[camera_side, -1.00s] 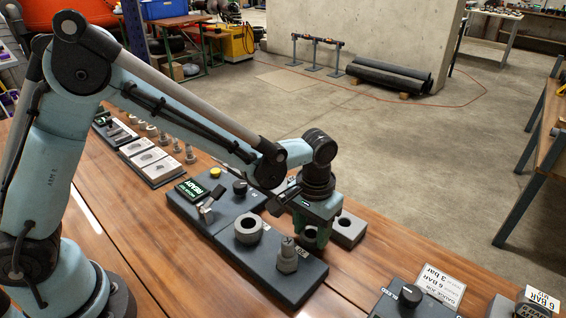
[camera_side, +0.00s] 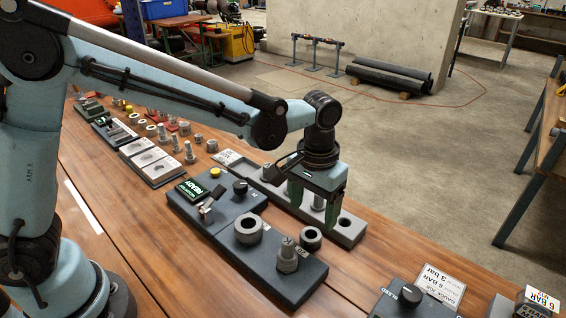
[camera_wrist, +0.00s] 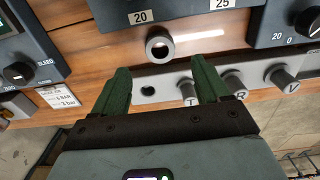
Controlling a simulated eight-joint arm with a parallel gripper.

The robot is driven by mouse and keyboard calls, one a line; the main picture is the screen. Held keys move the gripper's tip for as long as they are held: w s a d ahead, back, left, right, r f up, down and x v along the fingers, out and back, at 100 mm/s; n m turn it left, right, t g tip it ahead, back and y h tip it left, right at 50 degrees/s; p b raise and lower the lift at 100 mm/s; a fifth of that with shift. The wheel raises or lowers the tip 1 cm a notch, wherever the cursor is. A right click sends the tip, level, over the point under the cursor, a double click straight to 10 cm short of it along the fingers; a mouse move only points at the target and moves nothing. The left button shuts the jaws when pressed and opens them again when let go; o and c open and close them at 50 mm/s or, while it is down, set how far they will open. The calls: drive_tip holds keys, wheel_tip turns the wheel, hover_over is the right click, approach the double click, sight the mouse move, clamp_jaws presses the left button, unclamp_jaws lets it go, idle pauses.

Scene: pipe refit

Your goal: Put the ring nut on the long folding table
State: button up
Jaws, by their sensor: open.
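A grey ring nut (camera_side: 311,238) lies on the wooden bench top (camera_side: 140,235), between the dark fitting base and the grey rail. It also shows in the wrist view (camera_wrist: 160,47), just beyond my fingertips, with its dark bore facing up. My gripper (camera_side: 315,213) is open and empty above the rail, with its green fingers apart. In the wrist view my gripper (camera_wrist: 160,66) has nothing between its fingers. A long wooden-topped table (camera_side: 553,125) on dark legs stands at the right; I cannot tell whether it folds.
The dark base (camera_side: 290,289) carries a larger ring (camera_side: 249,229) and an upright plug (camera_side: 288,257). The grey rail (camera_side: 346,232) holds several pegs and has an empty hole. A bleed box (camera_side: 403,300) stands at the lower right. Bare floor separates the bench from the right-hand table.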

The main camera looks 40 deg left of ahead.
wheel_tip(320, 180, up, 5)
drive_tip(key=s+a+r+t, duration=0.3)
drive_tip(key=s+a+r, duration=0.1)
drive_tip(key=a, duration=0.5)
drive_tip(key=s+a+f+t, duration=0.2)
drive_tip(key=s+a+t, duration=0.2)
drive_tip(key=s+a, duration=0.2)
drive_tip(key=shift+s+a+f, duration=0.25)
drive_tip(key=shift+s+a, duration=0.05)
drive_tip(key=shift+a, duration=0.2)
